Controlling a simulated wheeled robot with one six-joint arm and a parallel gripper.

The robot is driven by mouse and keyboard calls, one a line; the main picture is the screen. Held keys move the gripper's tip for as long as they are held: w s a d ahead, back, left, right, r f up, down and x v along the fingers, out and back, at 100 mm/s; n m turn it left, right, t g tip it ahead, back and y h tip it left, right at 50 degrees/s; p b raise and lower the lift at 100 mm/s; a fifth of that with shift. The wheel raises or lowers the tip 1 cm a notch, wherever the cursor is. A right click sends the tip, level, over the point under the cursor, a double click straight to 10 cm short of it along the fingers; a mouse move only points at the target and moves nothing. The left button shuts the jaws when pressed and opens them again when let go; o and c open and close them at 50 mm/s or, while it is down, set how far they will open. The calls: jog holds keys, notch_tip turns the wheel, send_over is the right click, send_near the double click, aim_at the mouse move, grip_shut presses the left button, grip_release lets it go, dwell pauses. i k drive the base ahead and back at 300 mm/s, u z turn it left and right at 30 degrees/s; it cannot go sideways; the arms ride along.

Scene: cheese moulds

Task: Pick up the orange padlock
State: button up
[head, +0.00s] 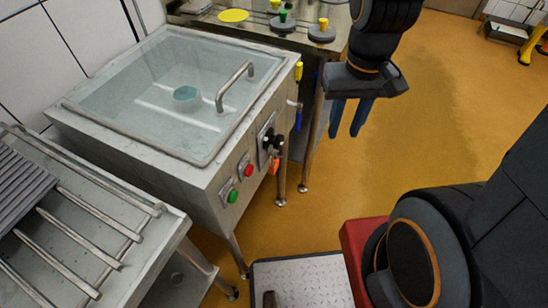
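The orange padlock (273,165) hangs on the front panel of the steel vat (205,170), just below a black rotary switch (268,138). It is small in the head view, and its shackle is hard to make out. My gripper (345,134) is up and to the right of the padlock in the picture, apart from it. Its two blue fingers point down with a gap between them, and nothing is held.
A red button (249,170) and a green button (232,196) sit left of the padlock. A yellow-handled valve (298,71) and a blue one (298,120) are at the vat's right corner. A steel table (330,50) stands behind. Orange floor (440,130) is open to the right.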

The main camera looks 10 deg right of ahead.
aim_at(274, 166)
jog(key=z, duration=0.75)
jog(key=k, duration=0.7)
jog(key=u, duration=0.4)
